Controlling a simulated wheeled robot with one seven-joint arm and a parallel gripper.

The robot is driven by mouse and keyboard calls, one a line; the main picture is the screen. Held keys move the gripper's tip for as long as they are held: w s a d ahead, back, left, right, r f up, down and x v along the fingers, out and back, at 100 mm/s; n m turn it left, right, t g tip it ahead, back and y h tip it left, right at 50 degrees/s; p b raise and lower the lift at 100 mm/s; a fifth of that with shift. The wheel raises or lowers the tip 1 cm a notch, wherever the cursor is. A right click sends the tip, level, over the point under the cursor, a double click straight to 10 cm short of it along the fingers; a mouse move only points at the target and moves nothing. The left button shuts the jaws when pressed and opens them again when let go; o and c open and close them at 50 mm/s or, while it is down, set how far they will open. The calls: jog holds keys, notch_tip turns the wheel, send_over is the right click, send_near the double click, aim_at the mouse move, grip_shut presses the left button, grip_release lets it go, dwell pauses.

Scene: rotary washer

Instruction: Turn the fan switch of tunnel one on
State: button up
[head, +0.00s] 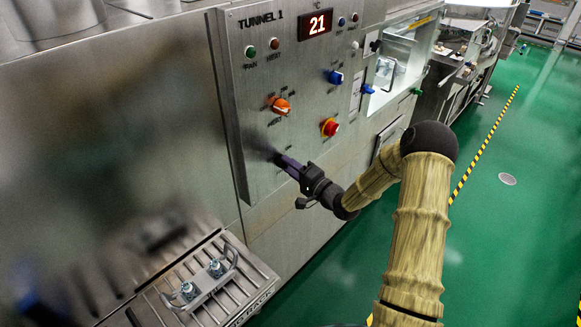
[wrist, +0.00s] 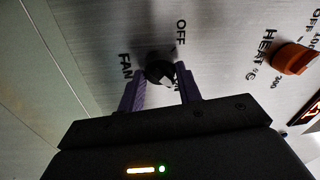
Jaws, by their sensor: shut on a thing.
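The panel marked TUNNEL 1 (head: 228,75) stands in front of me in the head view. The fan switch is a small black knob (wrist: 159,68) beside the words FAN and OFF in the wrist view. My gripper (head: 282,161) reaches the lower left of the panel and hides the switch in the head view. In the wrist view, the purple fingers of my gripper (wrist: 161,88) stand on either side of the knob, shut on it. A pale mark shows on the knob's lower right, but I cannot tell its exact setting.
An orange heat knob (head: 281,106) sits just above my gripper. A green lamp (head: 250,52) marked FAN is above. A metal rack (head: 205,285) lies below left.

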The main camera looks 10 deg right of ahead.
jog(key=o, duration=1)
jog(key=shift+s+d, duration=0.1)
jog(key=b+v, duration=0.3)
jog(key=v, duration=1.4)
jog(key=shift+b, duration=0.4)
jog(key=shift+s, duration=0.1)
jog(key=s+a+r+n+g+h, duration=0.1)
jog(key=s+a+n+g+h, duration=0.2)
jog(key=s, duration=0.5)
jog(key=s+a+r+n+g+h, duration=0.2)
jog(key=s+n+g+h, duration=0.3)
jog(key=s+g+h, duration=0.3)
jog(key=shift+a+g+h+p, duration=0.3)
jog(key=shift+a+g, duration=0.3)
jog(key=shift+a, duration=0.25)
